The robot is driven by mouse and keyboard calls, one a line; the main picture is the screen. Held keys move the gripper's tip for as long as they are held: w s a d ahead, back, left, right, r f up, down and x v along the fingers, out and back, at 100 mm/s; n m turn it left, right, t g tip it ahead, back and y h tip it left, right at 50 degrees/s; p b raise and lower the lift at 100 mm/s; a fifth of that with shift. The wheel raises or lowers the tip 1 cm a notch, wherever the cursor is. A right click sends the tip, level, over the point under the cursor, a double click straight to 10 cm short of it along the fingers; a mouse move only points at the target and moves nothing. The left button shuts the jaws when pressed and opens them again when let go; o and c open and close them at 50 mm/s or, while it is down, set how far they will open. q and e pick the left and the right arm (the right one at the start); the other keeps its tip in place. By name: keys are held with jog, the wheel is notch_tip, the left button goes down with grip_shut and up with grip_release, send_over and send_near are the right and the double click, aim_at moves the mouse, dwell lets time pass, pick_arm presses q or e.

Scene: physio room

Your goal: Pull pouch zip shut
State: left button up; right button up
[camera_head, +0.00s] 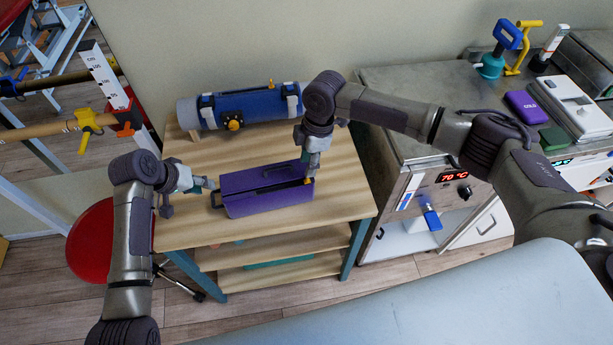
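A purple pouch (268,202) lies on the wooden top of a small shelf table (335,190). A dark slit runs along the pouch's upper side, and a dark handle loop shows at its back. A small yellow pull tab (308,181) is at the pouch's right end. My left gripper (209,186) is at the pouch's left end, beside a dark end loop (214,200). My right gripper (310,170) points down right at the yellow tab. Both sets of fingers are too small to tell whether they are open or closed on anything.
A blue and grey roll (250,108) with straps lies behind the pouch. A red stool (92,240) stands at the left. A steel cabinet (440,90) with a purple cold pack (527,106) on it is at the right. A grey padded surface (440,310) fills the front.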

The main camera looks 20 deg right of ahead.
jog(key=shift+f, duration=2.45)
grip_shut()
pick_arm(q)
jog(key=shift+f, duration=3.75)
jog(key=shift+a, duration=0.1)
grip_shut()
